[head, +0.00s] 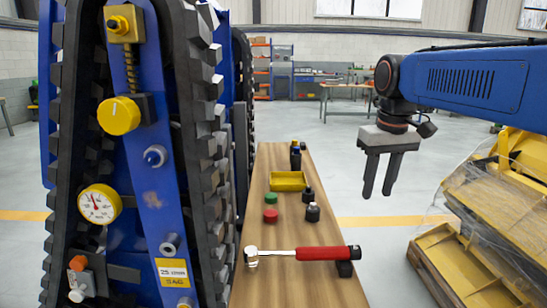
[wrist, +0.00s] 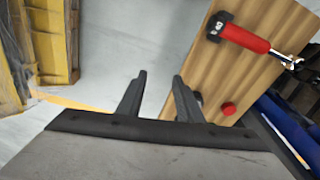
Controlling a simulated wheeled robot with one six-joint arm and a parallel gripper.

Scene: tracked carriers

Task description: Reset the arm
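My blue arm (head: 465,77) reaches in from the right in the head view. My gripper (head: 377,193) hangs from it with its two dark fingers pointing down, to the right of the wooden bench. The fingers are apart with nothing between them. In the wrist view my gripper (wrist: 158,85) also shows open, its fingers over the grey floor beside the bench.
The wooden bench (head: 290,226) carries a red-handled wrench (head: 315,253), a yellow tray (head: 288,174), red and green caps and small dark items. A blue tracked carrier (head: 140,180) stands left. Yellow pallets (head: 490,235) stand right, below my arm. Floor between is clear.

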